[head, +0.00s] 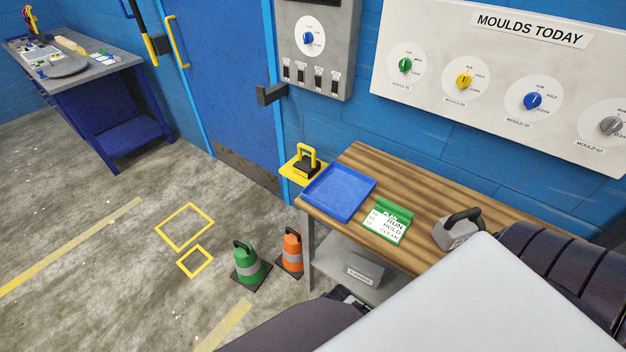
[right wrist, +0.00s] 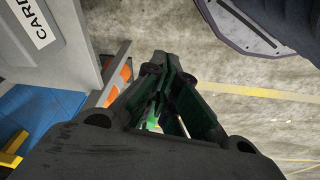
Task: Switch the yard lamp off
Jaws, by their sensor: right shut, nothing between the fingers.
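A grey switch panel (head: 316,45) hangs on the blue wall right of the blue door. It has a blue dial (head: 308,38) and a row of several small dark switches (head: 318,78) below it. The labels are too small to read, so I cannot tell which switch is the yard lamp's or how it is set. My right gripper (right wrist: 163,62) is shut and empty in the right wrist view, pointing over the floor by the bench. It does not show in the head view. My left gripper is in neither view.
A wooden bench (head: 405,255) below the panel holds a blue tray (head: 338,192), a green-and-white card (head: 389,222) and a grey handled block (head: 458,230). A green cone (head: 249,265) and an orange cone (head: 291,252) stand left of it. A dial board (head: 500,70) hangs at right.

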